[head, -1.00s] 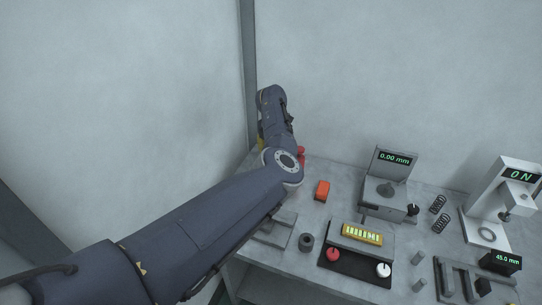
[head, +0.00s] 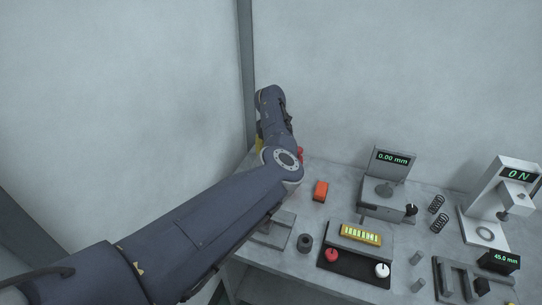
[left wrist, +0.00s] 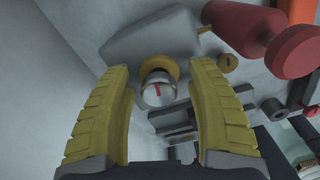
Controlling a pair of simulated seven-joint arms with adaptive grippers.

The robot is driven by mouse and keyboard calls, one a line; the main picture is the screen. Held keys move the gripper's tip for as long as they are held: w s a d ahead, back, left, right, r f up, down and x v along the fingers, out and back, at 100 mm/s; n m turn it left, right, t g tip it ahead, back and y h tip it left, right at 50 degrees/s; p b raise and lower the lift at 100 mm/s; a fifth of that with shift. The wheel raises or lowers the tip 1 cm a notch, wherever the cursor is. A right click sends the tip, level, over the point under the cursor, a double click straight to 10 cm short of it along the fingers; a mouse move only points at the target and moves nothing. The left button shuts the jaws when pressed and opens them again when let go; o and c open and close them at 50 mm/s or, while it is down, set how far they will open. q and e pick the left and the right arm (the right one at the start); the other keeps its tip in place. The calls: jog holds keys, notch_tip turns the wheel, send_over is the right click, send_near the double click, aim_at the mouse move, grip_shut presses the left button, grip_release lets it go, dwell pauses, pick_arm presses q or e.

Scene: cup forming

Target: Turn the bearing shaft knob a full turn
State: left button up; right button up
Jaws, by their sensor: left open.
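The bearing shaft knob (left wrist: 157,90) is a silver round knob with a red line on its face. In the left wrist view it stands in front of a brass ring on a grey housing (left wrist: 150,38). My left gripper (left wrist: 158,76) is open, its yellow ribbed fingers on either side of the knob with gaps visible on both sides. In the head view my left gripper (head: 260,142) shows only as a sliver of yellow; my arm hides the knob and most of the housing there.
A red flanged part (left wrist: 289,52) is right of the housing in the wrist view. An orange block (head: 320,190), a dark ring (head: 305,243) and a gauge stand reading 0.00 mm (head: 392,162) are on the table. A press reading 0 N (head: 508,195) stands far right.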

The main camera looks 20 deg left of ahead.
pick_arm(q)
notch_tip(320, 180, up, 12)
dwell(0.7)
